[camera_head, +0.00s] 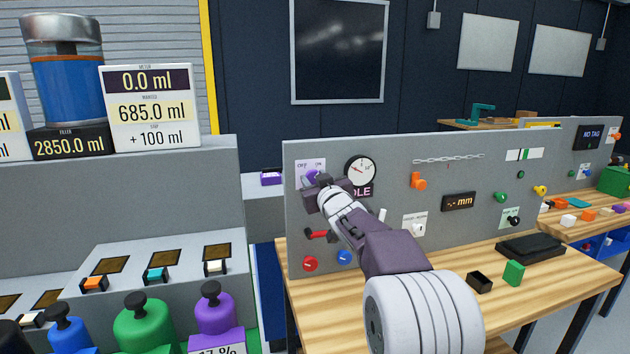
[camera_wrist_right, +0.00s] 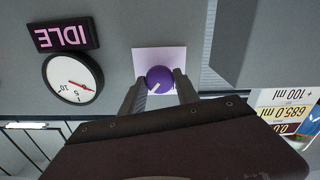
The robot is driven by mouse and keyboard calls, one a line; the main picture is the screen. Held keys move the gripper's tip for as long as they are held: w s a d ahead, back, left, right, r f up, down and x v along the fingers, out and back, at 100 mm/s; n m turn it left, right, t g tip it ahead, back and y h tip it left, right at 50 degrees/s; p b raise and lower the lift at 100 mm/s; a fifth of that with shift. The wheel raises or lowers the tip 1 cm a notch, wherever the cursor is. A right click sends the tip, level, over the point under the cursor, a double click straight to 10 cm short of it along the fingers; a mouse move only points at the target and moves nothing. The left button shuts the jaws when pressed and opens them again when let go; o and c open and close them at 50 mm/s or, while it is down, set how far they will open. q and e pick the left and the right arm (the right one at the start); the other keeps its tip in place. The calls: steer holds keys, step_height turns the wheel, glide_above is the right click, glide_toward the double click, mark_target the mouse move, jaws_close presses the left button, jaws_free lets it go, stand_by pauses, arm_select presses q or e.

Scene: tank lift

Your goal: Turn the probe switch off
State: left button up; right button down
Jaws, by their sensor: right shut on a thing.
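The probe switch (camera_head: 311,174) is a purple knob on a pale lavender plate with OFF and ON printed above it, at the upper left of the grey panel (camera_head: 293,200). In the right wrist view, which is upside down, the knob (camera_wrist_right: 160,77) sits between the two fingers of my right gripper (camera_wrist_right: 159,88). Its white mark points to the lower left there, which is towards the ON side. In the head view my right gripper (camera_head: 314,185) is at the panel, shut on the knob and partly covering it. My left gripper is not in view.
A round dial (camera_head: 360,170) and an IDLE sign (camera_wrist_right: 67,36) are close beside the switch. A red lever (camera_head: 318,236) and red and blue knobs are below. An orange valve (camera_head: 418,181) is to the right. Tank equipment stands at the left.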

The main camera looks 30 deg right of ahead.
steer(key=n+b, duration=0.1)
steer(key=n, duration=0.2)
steer(key=shift+f, duration=0.1)
steer(key=n+b, duration=0.1)
steer(key=n, duration=0.3)
steer(key=shift+a+n, duration=0.1)
steer(key=shift+n, duration=0.3)
steer(key=n+b, duration=0.1)
steer(key=n, duration=0.3)
steer(key=shift+f+b, duration=0.1)
steer(key=shift+b, duration=0.25)
steer(key=shift+n+b, duration=0.3)
steer(key=shift+n, duration=1.8)
steer(key=c, duration=0.9)
jaws_free()
